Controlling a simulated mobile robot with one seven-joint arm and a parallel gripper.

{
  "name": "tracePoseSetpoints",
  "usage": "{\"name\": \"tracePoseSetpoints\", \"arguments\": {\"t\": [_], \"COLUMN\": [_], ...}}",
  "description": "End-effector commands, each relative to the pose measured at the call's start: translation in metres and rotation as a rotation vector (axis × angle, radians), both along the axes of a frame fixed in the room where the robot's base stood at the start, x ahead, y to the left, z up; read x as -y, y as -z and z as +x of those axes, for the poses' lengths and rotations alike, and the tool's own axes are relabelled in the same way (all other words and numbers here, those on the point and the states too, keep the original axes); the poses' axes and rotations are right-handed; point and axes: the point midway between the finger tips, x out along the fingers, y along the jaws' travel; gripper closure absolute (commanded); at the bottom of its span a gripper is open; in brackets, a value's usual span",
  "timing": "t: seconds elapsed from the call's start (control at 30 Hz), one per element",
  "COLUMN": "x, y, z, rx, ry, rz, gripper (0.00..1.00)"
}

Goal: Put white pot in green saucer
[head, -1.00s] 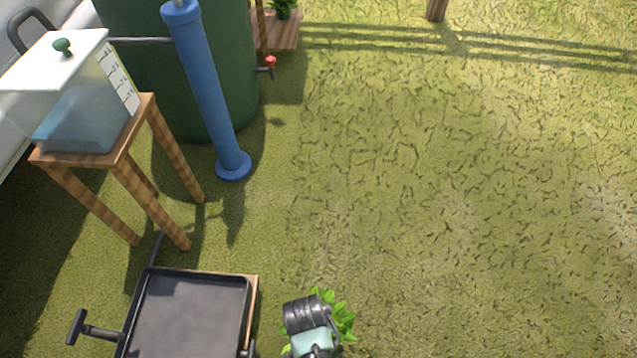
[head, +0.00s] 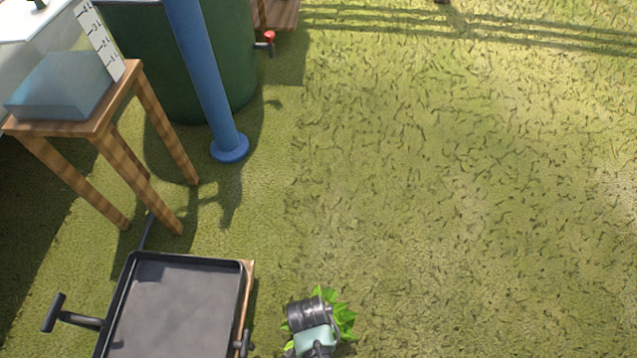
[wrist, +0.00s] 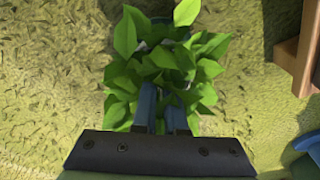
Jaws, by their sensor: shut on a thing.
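A leafy green plant (wrist: 170,65) fills the middle of the wrist view, and its leaves also show in the head view (head: 343,318) around my wrist. My gripper (wrist: 165,108) is shut among these leaves, its two blue-grey fingers close together on the plant. The leaves hide the pot, so I cannot see its colour or exactly where the fingers hold it. No green saucer can be made out in either view.
A black tray cart (head: 175,315) with handles stands left of my gripper. Behind it are a wooden stool (head: 107,125) bearing a clear container (head: 65,85), a blue post (head: 212,95) and a green barrel (head: 240,70). Grass on the right is clear.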

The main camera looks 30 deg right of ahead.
Motion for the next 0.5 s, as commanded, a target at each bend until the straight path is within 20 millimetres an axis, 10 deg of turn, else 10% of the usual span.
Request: {"name": "tracePoseSetpoints", "arguments": {"t": [0.23,0.4,0.5], "x": [0.0002,0.0001,0.0001], "y": [0.0012,0.0012,0.0012], "z": [0.0009,0.0002,0.0002], "rx": [0.001,0.000,0.000], "ry": [0.000,0.000,0.000], "rz": [-0.001,0.000,0.000], "gripper": [1.00,0.64,0.61]}}
